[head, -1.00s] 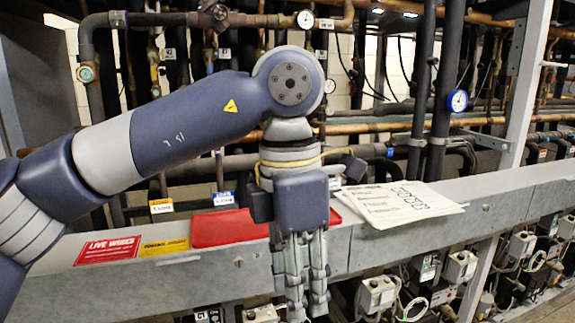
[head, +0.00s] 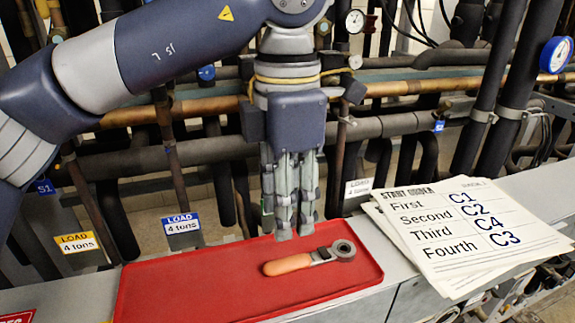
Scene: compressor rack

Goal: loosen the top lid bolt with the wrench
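The wrench (head: 310,258) lies flat on the red tray (head: 215,285). It has an orange handle at its left end and a dark grey ring head at its right end. My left gripper (head: 287,232) hangs straight down over the tray, its fingertips just above and behind the wrench in the picture. Its fingers look straight and side by side, with nothing seen between them; the view does not show how wide they stand apart. Whether the fingertips touch anything is unclear. The top lid bolt is not in view. My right gripper is not in view.
Printed start-order sheets (head: 465,225), reading C1, C2, C4, C3, lie on the grey beam (head: 385,290) right of the tray. Pipes (head: 400,125) run behind the beam. A blue-rimmed gauge (head: 556,55) is at the far right. Load tags (head: 181,224) hang at the left.

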